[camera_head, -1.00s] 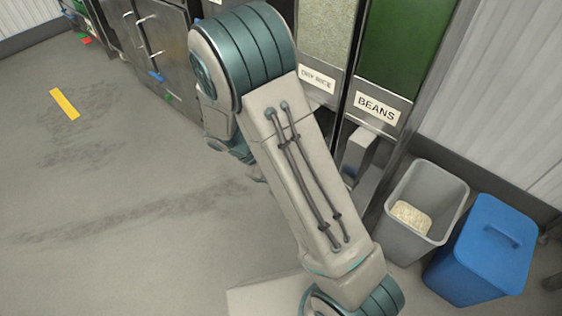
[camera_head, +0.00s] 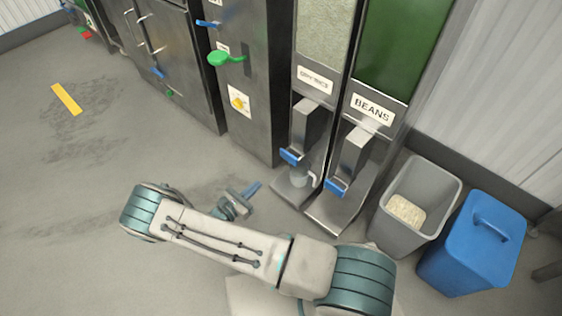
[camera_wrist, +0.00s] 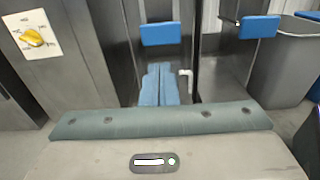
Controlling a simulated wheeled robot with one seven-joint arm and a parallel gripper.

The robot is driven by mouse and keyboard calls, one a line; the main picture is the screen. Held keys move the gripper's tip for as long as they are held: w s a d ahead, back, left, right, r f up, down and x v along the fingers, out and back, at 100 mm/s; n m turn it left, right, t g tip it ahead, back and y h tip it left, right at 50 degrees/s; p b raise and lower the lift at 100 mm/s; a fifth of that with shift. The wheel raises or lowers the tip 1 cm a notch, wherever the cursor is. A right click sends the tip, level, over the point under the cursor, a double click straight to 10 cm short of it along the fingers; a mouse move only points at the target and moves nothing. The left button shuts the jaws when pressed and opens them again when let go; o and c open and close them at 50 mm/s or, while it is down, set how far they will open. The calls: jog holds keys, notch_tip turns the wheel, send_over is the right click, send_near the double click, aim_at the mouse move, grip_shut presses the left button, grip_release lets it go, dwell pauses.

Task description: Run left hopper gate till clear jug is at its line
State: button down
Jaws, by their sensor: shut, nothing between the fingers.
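The left hopper (camera_head: 321,50), labelled dry rice, holds pale grain behind its window. Its blue gate paddle (camera_head: 291,155) sticks out above the clear jug (camera_head: 301,180), which stands upright on the hopper's base. How full the jug is cannot be made out. My gripper (camera_head: 254,187) is shut and empty, left of the jug and apart from the paddle. In the wrist view its blue fingers (camera_wrist: 160,84) are together, below the left paddle (camera_wrist: 161,33) in the picture. They hide most of the jug; its pale handle (camera_wrist: 186,78) shows at their right.
The beans hopper (camera_head: 395,55) with its own blue paddle (camera_head: 337,187) stands close on the right. A grey bin (camera_head: 411,236) and a blue lidded bin (camera_head: 480,245) are farther right. A metal cabinet (camera_head: 243,125) with a green handle (camera_head: 226,58) stands left. Floor in front is clear.

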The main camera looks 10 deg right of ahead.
aim_at(287, 158)
jog(key=shift+f, duration=0.1)
dwell(0.3)
jog(key=b+x, duration=0.3)
jog(key=x, duration=1.1)
jog(key=shift+w+a, duration=0.1)
